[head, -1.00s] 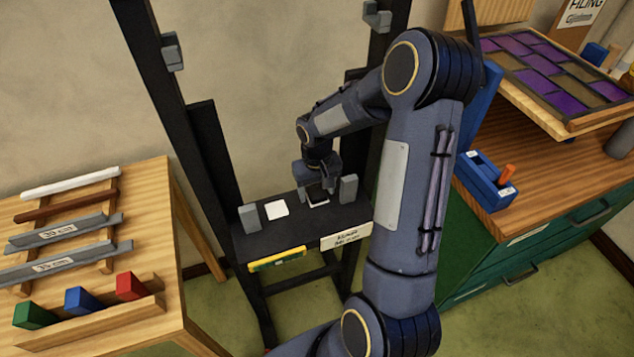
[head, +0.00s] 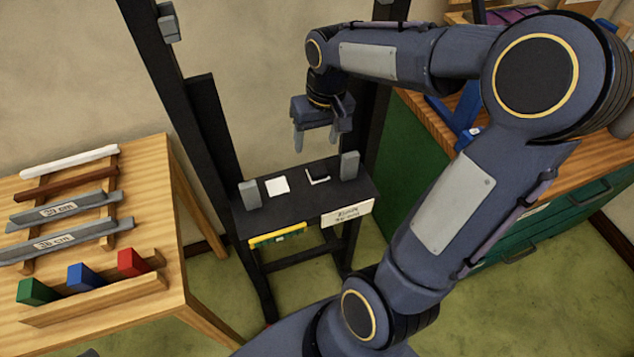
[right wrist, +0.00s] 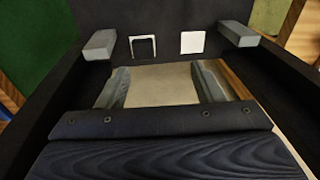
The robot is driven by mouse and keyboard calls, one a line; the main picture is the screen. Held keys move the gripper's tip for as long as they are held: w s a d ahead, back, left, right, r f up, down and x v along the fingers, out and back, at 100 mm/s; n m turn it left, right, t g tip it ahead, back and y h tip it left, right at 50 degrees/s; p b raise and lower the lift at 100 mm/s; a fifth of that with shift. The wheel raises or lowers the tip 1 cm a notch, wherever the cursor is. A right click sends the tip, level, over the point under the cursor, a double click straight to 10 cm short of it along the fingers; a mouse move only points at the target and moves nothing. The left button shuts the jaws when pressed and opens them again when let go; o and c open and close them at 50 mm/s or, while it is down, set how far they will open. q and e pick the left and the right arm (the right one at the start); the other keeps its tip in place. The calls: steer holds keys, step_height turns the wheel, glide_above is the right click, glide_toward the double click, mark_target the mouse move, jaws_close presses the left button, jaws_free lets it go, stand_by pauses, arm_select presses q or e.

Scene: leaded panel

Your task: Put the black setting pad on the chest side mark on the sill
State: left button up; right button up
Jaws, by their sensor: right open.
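The black setting pad (head: 317,175) lies flat on the right, chest-side part of the dark sill (head: 290,212). A white edge of the mark under it shows around part of the pad, also in the right wrist view (right wrist: 143,49). A bare white mark (head: 277,186) lies to its left on the sill; the wrist view shows it too (right wrist: 192,42). My right gripper (head: 316,138) is open and empty, above and apart from the pad. Its two fingers (right wrist: 162,86) show in the wrist view with nothing between them. My left gripper is not in view.
Grey blocks stand at the sill's left (head: 250,194) and right (head: 349,166) ends, between black uprights. A labelled plate (head: 347,213) and a yellow-green level (head: 278,236) are at its front. A wooden table (head: 150,200) is left, a green chest (head: 420,150) right.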

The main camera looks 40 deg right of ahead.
steer(key=s+a+r+n+t+y, duration=0.1)
steer(key=s+a+t+y, duration=0.2)
steer(key=s+a, duration=0.8)
steer(key=s+t, duration=0.1)
steer(key=s, duration=0.2)
steer(key=shift+s+a+r+n, duration=0.25)
steer(key=shift+s+a+n, duration=0.05)
steer(key=shift+s, duration=0.1)
